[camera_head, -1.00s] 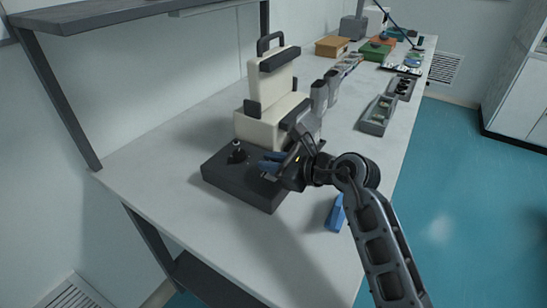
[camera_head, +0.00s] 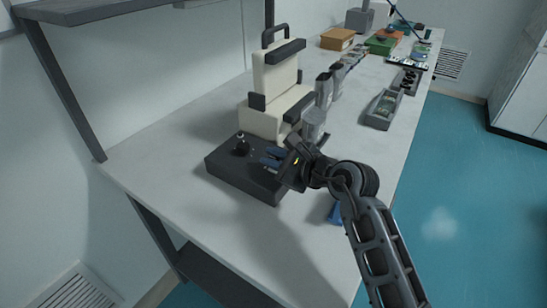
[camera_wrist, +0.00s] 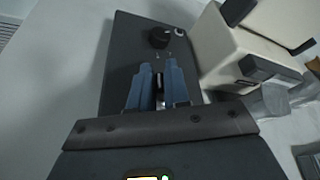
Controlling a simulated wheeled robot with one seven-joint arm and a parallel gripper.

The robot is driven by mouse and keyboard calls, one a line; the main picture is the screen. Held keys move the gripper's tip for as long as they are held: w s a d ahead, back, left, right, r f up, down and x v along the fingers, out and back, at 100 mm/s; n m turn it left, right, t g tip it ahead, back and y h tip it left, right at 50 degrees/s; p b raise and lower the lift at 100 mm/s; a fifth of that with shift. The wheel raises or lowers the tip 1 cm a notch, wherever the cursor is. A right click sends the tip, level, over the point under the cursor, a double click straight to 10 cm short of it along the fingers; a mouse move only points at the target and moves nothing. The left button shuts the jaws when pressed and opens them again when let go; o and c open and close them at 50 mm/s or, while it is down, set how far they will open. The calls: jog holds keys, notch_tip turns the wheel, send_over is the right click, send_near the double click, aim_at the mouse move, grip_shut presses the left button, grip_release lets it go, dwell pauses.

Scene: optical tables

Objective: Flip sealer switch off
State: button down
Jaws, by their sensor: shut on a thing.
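The sealer is a cream machine (camera_head: 278,85) with a black handle on top and a dark base box (camera_head: 228,172) in front. A round black knob (camera_head: 241,146) stands on the base; it also shows in the wrist view (camera_wrist: 158,38). My gripper (camera_head: 268,157) is over the base, its blue fingers pointing at the panel beside the knob. In the wrist view, the fingertips (camera_wrist: 159,72) close around a small dark switch piece (camera_wrist: 159,86), mostly hidden between them. Whether the switch is on or off cannot be told.
Grey cups (camera_head: 324,90) stand right of the sealer, close behind my wrist. A grey tray (camera_head: 383,109) and colored boxes (camera_head: 338,39) lie farther along the table (camera_head: 170,150). A blue object (camera_head: 335,213) is partly hidden by my arm. The table's left part is clear.

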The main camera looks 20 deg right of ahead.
jog(key=c, duration=1.2)
grip_release()
jog(key=shift+s, duration=0.1)
jog(key=v, duration=0.7)
jog(key=shift+s+d+r+b, duration=0.1)
jog(key=shift+s+d+b, duration=0.05)
jog(key=shift+s+b, duration=0.15)
